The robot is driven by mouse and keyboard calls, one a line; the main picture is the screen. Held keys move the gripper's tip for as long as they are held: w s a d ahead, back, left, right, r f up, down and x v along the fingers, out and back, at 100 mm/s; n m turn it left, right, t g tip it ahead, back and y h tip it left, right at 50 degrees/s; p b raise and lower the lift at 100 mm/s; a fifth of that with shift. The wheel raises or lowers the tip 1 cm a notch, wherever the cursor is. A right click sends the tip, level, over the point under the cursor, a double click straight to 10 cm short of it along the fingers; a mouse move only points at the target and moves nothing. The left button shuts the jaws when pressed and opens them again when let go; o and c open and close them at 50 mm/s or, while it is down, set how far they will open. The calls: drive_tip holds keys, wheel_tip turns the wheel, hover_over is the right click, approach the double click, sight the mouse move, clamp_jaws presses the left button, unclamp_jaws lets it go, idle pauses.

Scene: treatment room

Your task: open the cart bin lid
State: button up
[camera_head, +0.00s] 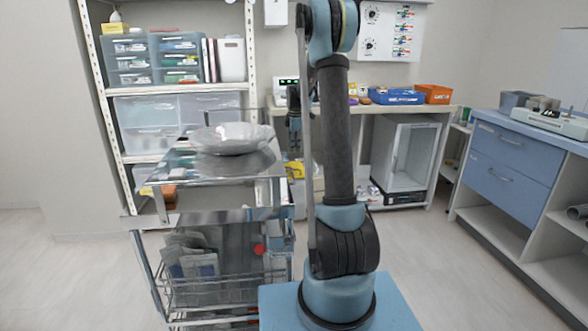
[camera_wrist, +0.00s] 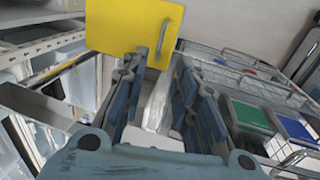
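I cannot tell whether a finger touches the panel. In the head view my gripper (camera_head: 294,122) hangs small and partly hidden behind my arm, beyond the steel cart (camera_head: 160,180). A yellow patch (camera_head: 293,170) shows below it, mostly hidden.
In the wrist view, a green lid (camera_wrist: 250,114) and a blue lid (camera_wrist: 293,127) sit among metal rails at the right. Shelving stands behind; a blue drawer cabinet (camera_head: 510,165) stands right. Floor between is clear.

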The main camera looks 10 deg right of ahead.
drive_tip(key=f, duration=0.4)
drive_tip(key=w+f, duration=0.1)
drive_tip(key=f, duration=0.3)
drive_tip(key=w+f, duration=0.1)
drive_tip(key=f, duration=0.3)
drive_tip(key=shift+w, duration=0.15)
clamp_jaws()
